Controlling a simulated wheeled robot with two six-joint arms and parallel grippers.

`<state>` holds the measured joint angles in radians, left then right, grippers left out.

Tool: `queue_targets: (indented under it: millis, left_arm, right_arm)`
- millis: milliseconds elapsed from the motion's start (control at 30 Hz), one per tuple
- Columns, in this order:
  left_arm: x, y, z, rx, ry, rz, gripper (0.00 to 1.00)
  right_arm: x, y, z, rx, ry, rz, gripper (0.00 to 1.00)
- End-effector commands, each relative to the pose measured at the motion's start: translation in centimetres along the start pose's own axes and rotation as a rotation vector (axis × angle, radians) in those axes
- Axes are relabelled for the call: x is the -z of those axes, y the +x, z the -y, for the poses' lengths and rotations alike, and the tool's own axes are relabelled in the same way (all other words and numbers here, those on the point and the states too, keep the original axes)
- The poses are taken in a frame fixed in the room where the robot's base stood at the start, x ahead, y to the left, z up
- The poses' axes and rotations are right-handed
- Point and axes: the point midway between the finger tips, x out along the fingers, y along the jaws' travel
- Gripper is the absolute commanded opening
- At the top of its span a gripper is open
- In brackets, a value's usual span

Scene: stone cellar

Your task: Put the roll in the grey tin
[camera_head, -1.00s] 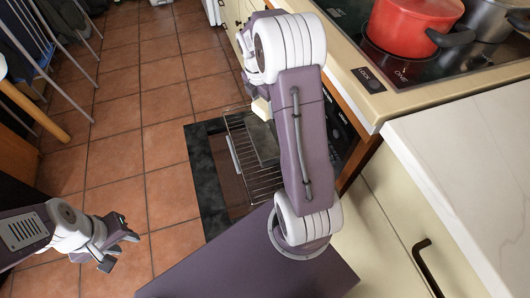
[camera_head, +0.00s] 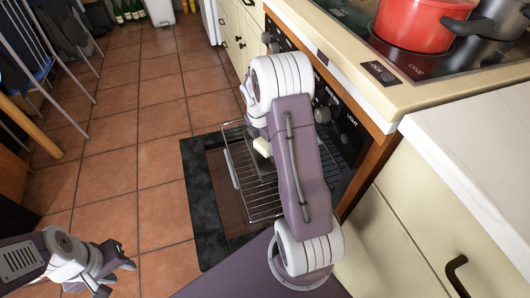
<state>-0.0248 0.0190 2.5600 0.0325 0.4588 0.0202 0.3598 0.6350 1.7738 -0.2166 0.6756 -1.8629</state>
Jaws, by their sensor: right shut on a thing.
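My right gripper (camera_head: 259,138) is mostly hidden by my own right arm, above the pulled-out oven rack. A small cream-coloured piece, which looks like the roll (camera_head: 262,147), shows at its end, held in the jaws. A greyish patch on the rack below may be the grey tin (camera_head: 265,168); my arm hides most of it, so its shape and the gap to the roll cannot be told. My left gripper (camera_head: 118,277) is at the lower left over the floor, open and empty, far from the oven.
The oven door (camera_head: 205,205) is folded down, with the wire rack (camera_head: 240,165) above it. A red pot (camera_head: 415,25) stands on the hob (camera_head: 350,15). A white counter (camera_head: 475,140) is at right. The tiled floor (camera_head: 120,150) between is clear.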

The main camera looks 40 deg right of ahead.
Motion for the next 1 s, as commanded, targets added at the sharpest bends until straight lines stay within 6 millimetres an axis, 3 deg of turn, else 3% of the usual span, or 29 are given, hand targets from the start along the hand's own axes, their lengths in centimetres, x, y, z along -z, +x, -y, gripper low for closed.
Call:
queue_targets:
  millis: [200, 567, 600, 633, 1000]
  left_arm:
    - [-0.3, 2.7, 0.1, 0.0, 0.0, 0.0, 0.36]
    - [-0.2, 2.3, 0.1, 0.0, 0.0, 0.0, 0.36]
    - [-0.2, 2.3, 0.1, 0.0, 0.0, 0.0, 0.36]
    - [-0.2, 2.3, 0.1, 0.0, 0.0, 0.0, 0.36]
    - [-0.2, 2.2, 0.0, 0.0, 0.0, 0.0, 0.36]
  right_arm:
    - [0.7, 4.3, 0.1, 0.003, 0.001, -0.002, 0.27]
    - [0.7, 4.4, 0.0, 0.001, 0.0, -0.001, 0.27]
    - [0.7, 4.4, 0.0, 0.001, 0.001, -0.001, 0.79]
    - [0.7, 4.4, 0.0, 0.001, 0.001, -0.001, 0.87]
    - [0.6, 3.7, 0.0, -0.001, 0.001, 0.0, 0.89]
